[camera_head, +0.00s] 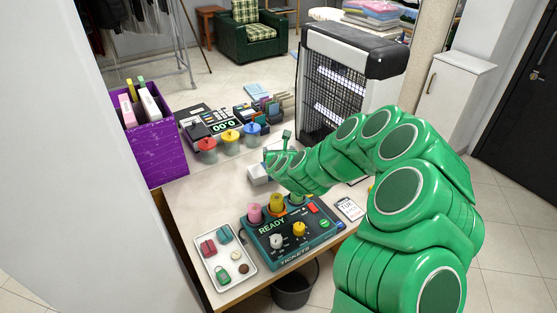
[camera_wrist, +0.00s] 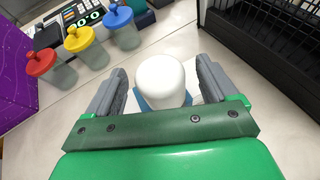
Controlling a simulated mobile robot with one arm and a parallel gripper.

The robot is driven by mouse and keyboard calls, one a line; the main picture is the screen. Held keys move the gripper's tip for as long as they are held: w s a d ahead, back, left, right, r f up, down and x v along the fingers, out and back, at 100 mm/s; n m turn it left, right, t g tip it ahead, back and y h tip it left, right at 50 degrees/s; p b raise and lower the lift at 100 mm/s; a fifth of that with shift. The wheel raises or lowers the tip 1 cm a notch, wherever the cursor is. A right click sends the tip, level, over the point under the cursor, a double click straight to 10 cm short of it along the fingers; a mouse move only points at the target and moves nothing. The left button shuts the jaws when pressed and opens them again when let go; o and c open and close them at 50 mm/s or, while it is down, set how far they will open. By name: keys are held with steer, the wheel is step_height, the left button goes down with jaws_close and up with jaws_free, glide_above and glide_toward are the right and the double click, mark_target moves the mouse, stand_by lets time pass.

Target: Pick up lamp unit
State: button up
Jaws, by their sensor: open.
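A rounded white piece on a blue base, which looks like the lamp unit (camera_wrist: 160,78), stands between my fingers in the wrist view. My gripper (camera_wrist: 162,88) is open, with one grey finger on each side of it and a small gap showing on both sides. In the head view my gripper (camera_head: 274,160) is low over the middle of the counter, above a small white block (camera_head: 258,175). The lamp unit cannot be made out clearly there, and its lower part is hidden by my gripper in the wrist view.
Jars with red (camera_head: 207,145), yellow and blue lids stand behind. A black-framed cabinet with glowing tubes (camera_head: 335,85) is at the back right. The teal READY console (camera_head: 290,255) and a white tray (camera_head: 239,283) are in front. A purple box (camera_head: 160,150) is at left.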

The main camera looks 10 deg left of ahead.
steer(key=shift+w+a+f, duration=0.15)
steer(key=shift+w+f, duration=0.05)
steer(key=shift+w, duration=0.3)
steer(key=c, duration=1.2)
steer(key=shift+r, duration=0.1)
